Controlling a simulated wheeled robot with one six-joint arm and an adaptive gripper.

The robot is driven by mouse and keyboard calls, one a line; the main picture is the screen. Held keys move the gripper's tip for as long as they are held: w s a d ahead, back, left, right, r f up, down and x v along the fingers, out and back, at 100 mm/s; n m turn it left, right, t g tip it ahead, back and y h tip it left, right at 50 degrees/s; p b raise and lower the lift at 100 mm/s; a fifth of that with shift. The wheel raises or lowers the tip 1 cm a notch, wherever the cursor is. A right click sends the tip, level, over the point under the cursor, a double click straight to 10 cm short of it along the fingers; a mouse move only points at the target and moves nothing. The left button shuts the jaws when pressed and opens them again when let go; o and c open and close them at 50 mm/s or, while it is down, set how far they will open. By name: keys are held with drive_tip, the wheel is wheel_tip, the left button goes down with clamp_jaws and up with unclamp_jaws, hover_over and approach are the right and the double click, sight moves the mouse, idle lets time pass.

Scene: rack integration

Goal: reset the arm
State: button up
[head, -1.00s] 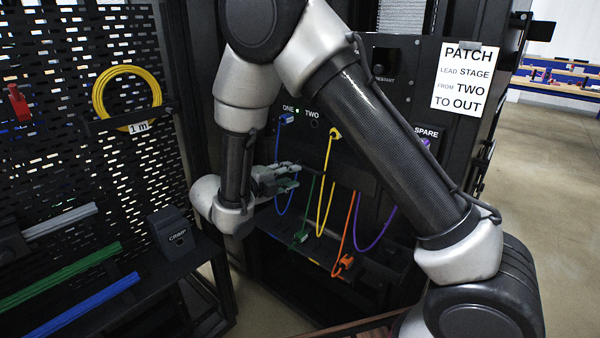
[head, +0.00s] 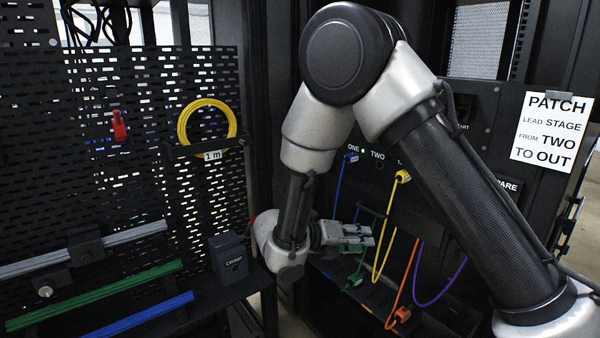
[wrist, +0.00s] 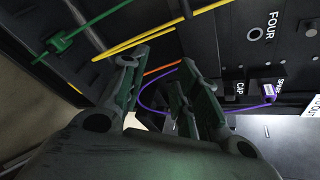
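My arm reaches across the head view, folded with its elbow up. My gripper (head: 358,236) is at the lower middle, in front of the rack's hanging cables. In the wrist view my gripper (wrist: 162,62) has its green-tinted fingers apart, with nothing between them. The yellow cable (head: 386,240) hangs just beyond the fingertips in the head view. The green plug (head: 354,281) hangs below the gripper, and it also shows at the upper left of the wrist view (wrist: 60,42). Whether the fingers touch any cable is unclear.
A blue cable (head: 338,190), an orange plug (head: 401,315) and a purple cable (head: 444,285) hang at the rack. A PATCH sign (head: 552,132) is at right. At left are a pegboard with a yellow coil (head: 182,125) and a CRIMP box (head: 229,258).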

drive_tip(key=s+d+r+m+y, duration=0.6)
drive_tip(key=s+d+r+m, duration=0.3)
drive_tip(key=m, duration=0.7)
drive_tip(key=s+d+r+m+g+y, duration=0.1)
drive_tip(key=s+d+r+m+y, duration=0.5)
drive_tip(key=s+d+r+m, duration=0.4)
drive_tip(key=s+d+m, duration=0.1)
drive_tip(key=s+m, duration=0.3)
drive_tip(key=m, duration=0.3)
drive_tip(key=shift+s+d+m+y, duration=0.15)
drive_tip(key=shift+m+y, duration=0.15)
